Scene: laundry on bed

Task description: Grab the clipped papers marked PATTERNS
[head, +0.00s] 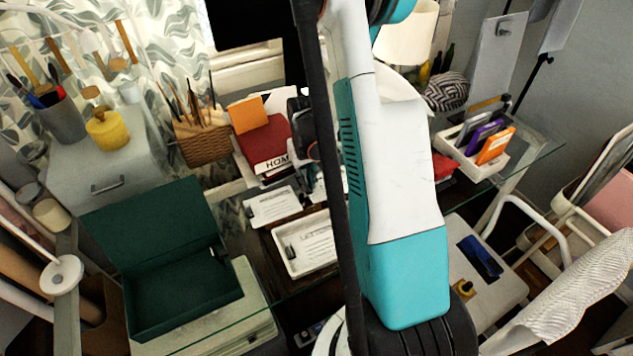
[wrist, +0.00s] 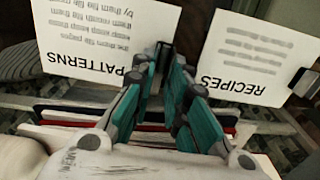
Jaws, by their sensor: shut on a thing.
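The clipped papers marked PATTERNS (wrist: 95,40) show upside down at the upper left in the wrist view, a white sheet with black print and a dark clip (wrist: 164,53) at its right edge. My gripper (wrist: 166,72), with teal fingers, is shut on the papers at the clip edge. Another white sheet marked RECIPES (wrist: 248,55), with its own black clip (wrist: 304,82), is to the right, apart from the fingers. In the head view my arm hides most of the gripper, and the sheet labels are too small to read surely.
A red book (head: 266,147), a wicker basket (head: 203,144) and an open green box (head: 160,215) stand to the left. A white organizer (head: 468,166) is at right.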

